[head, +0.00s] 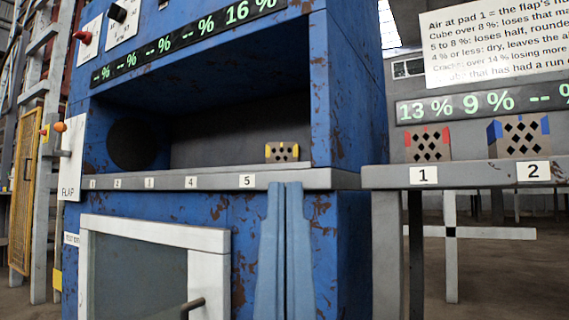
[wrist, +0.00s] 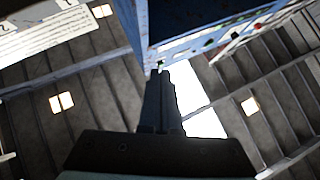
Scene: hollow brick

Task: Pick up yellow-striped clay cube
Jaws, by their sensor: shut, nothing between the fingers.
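The yellow-striped clay cube (head: 282,153) has yellow corners and dark diamond holes. It sits inside the blue machine's opening, behind the label 5, and its lower edge is partly hidden by the ledge. My gripper (head: 286,184) points upward in front of the ledge, just below and in front of the cube, apart from it. Its two light blue fingers are together and hold nothing. In the wrist view the shut fingers (wrist: 163,72) point up the picture, and the cube is not visible there.
The blue machine (head: 345,90) has a grey ledge (head: 215,181) with labels 1 to 5. At right, a grey shelf (head: 455,173) holds a red-marked cube (head: 428,145) at 1 and a blue-marked cube (head: 520,136) at 2. A white-framed door (head: 155,232) is below the ledge.

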